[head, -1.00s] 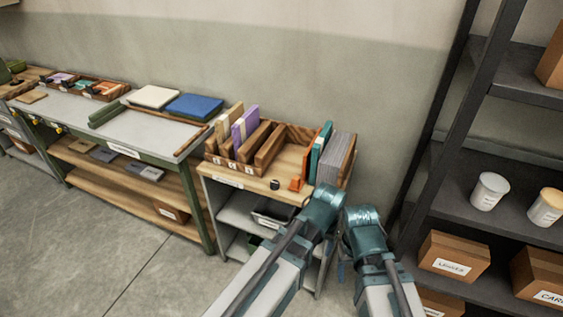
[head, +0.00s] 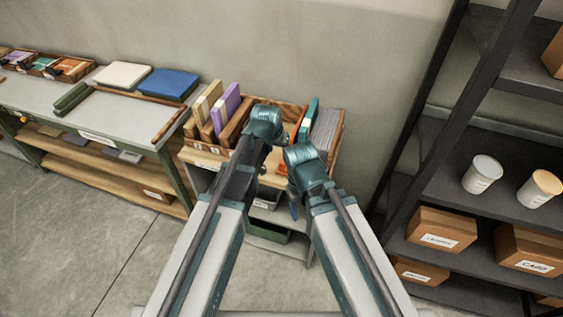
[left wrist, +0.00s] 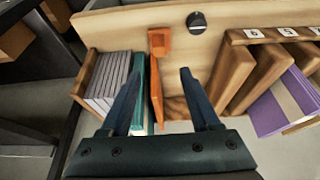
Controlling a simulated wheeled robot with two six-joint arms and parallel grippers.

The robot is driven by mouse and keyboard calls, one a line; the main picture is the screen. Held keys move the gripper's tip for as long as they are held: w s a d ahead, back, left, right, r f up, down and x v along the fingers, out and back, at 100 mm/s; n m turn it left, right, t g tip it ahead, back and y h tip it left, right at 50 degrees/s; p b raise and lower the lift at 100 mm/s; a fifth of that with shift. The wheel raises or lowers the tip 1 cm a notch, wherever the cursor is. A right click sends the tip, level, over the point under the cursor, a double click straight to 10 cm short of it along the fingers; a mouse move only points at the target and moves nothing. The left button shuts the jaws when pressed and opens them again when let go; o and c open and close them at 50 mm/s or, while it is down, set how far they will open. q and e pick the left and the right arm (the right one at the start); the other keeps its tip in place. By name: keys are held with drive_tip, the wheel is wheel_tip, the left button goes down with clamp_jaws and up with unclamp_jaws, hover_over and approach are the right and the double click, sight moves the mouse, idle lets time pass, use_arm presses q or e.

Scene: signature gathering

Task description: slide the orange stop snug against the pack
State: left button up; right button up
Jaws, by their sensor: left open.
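The orange stop (left wrist: 155,88) is a thin upright plate with a small front tab, in the wooden rack. In the head view only a sliver of the orange stop (head: 299,122) shows. A teal-covered slab (left wrist: 140,75) stands close beside it, then a pack of grey sheets (left wrist: 108,82) against the rack's end wall. I cannot tell whether stop and teal slab touch. My left gripper (left wrist: 160,68) is open, its fingers either side of the stop, one overlapping the teal slab in view. The left wrist (head: 264,122) hides its fingers in the head view. My right gripper (head: 292,200) hangs before the rack, its jaws unclear.
A black knob (left wrist: 197,21) sits on the rack's front ledge. Wooden dividers and a purple slab (left wrist: 283,108) stand on the other side of the stop. A dark shelf unit (head: 455,150) is at the right, and a workbench (head: 115,108) is at the left.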

sight(283, 162)
use_arm(q)
drive_tip(key=b+x, duration=1.1)
drive_tip(key=x, duration=0.2)
drive_tip(key=shift+f+b, duration=0.1)
drive_tip(key=shift+b, duration=0.3)
drive_tip(key=shift+s, duration=0.1)
clamp_jaws()
idle(0.7)
